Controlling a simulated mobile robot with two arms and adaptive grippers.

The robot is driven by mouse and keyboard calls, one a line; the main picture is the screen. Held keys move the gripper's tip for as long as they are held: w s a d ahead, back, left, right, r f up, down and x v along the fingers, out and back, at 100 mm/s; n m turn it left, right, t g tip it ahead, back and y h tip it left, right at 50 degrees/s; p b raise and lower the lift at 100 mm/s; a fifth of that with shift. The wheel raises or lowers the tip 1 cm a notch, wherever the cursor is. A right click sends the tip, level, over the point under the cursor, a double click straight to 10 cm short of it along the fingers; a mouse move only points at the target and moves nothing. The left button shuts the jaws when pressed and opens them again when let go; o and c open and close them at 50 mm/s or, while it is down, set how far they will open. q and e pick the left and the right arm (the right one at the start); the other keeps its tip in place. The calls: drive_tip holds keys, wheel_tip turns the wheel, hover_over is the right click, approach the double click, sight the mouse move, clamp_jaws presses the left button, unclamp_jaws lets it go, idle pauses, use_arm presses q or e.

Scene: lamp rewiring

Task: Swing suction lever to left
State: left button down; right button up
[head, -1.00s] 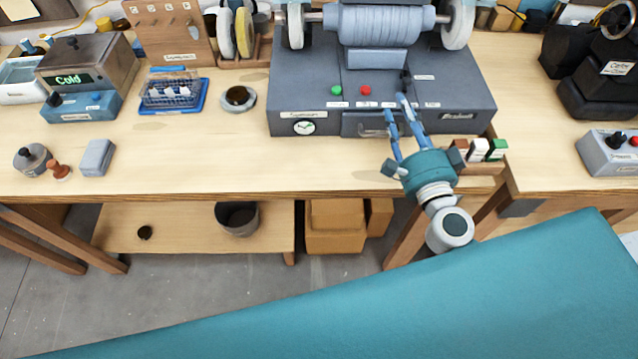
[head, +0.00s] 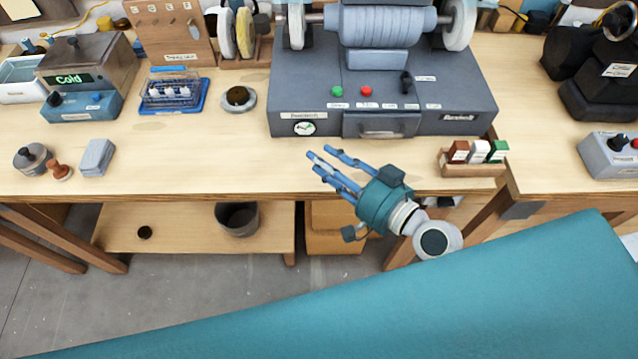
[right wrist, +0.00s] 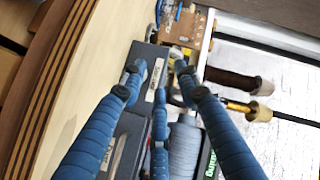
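The black lever (head: 407,82) stands on the sloped top of the grey grinder base (head: 460,98), right of a green and a red button. It looks about upright; small labels beside it are too small to read. My right gripper (head: 322,160) is in front of the base, above the bench's front edge, with its blue fingers pointing up and left. It is apart from the lever and empty. In the right wrist view its fingers (right wrist: 160,82) are spread, with the grinder between and beyond them. My left gripper is not in view.
A wooden holder with coloured blocks (head: 473,168) sits right of my gripper. A drawer (head: 381,125) is in the base's front. Grinding wheels (head: 459,24) stand above the base.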

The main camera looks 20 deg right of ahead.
drive_tip(key=shift+s+a+f+n+g, duration=0.4)
drive_tip(key=shift+s+f+n+g, duration=0.05)
drive_tip(key=shift+f, duration=0.25)
drive_tip(key=shift+s+a+f+n+g, duration=0.4)
drive_tip(key=shift+s+f+n, duration=0.1)
drive_tip(key=shift+f, duration=0.15)
drive_tip(key=shift+s+a+f+n+g, duration=0.35)
drive_tip(key=shift+s+f+n+g, duration=0.1)
drive_tip(key=shift+f, duration=0.25)
drive_tip(key=shift+c, duration=0.5)
